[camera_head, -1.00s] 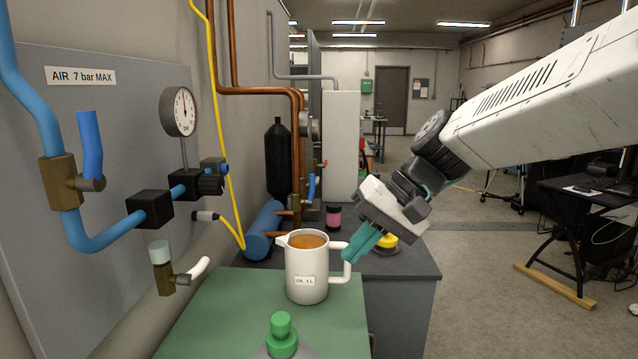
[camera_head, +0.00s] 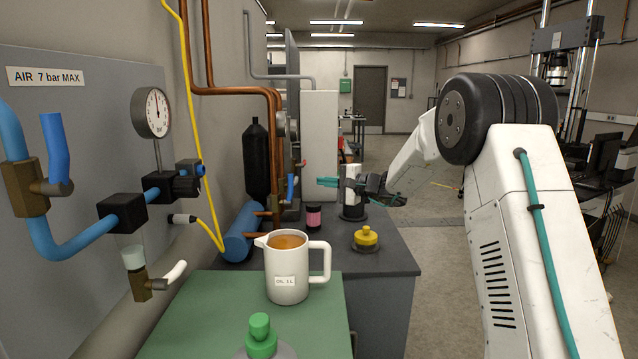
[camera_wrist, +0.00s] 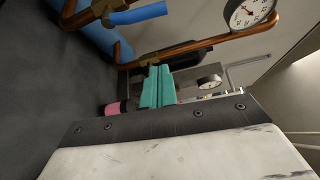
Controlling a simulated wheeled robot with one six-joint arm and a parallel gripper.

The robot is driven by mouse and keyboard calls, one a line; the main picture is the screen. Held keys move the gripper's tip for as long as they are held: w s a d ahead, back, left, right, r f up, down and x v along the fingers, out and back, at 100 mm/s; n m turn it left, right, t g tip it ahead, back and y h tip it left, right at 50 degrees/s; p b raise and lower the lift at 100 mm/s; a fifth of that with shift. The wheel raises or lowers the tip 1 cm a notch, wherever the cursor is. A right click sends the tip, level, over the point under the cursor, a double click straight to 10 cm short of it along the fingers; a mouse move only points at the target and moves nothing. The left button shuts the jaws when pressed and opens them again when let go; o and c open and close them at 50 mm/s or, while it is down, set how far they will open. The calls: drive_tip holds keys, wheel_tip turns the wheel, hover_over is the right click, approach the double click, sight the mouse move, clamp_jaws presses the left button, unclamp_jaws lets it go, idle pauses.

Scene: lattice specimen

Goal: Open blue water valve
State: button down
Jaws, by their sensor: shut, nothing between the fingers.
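A small blue lever handle (camera_head: 291,187) stands upright on the copper pipework at the back of the grey bench. In the wrist view a blue lever (camera_wrist: 137,14) sits on a brass valve body (camera_wrist: 101,9) at the top. Another blue lever (camera_head: 55,147) is upright on a brass valve at the left, on the blue air pipe under the "AIR 7 bar MAX" sign. My gripper (camera_head: 327,182) is shut and empty, with teal fingers together. It is apart from and to the right of the small blue lever. In the wrist view the fingers (camera_wrist: 157,87) lie below the blue lever.
A white jug (camera_head: 287,274) stands on the green-topped bench (camera_head: 195,312). The grey bench holds a blue cylinder (camera_head: 243,231), a pink-banded jar (camera_head: 313,217) and a yellow knob (camera_head: 366,237). Copper pipes (camera_head: 272,150) run down the wall. A yellow cable hangs at left.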

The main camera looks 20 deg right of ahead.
sight(289, 189)
drive_tip(key=w+a, duration=0.2)
drive_tip(key=a, duration=0.5)
drive_tip(key=shift+w+a, duration=0.2)
drive_tip(key=shift+s+a+r, duration=0.1)
drive_tip(key=shift+s+a, duration=0.15)
drive_tip(key=shift+s, duration=0.55)
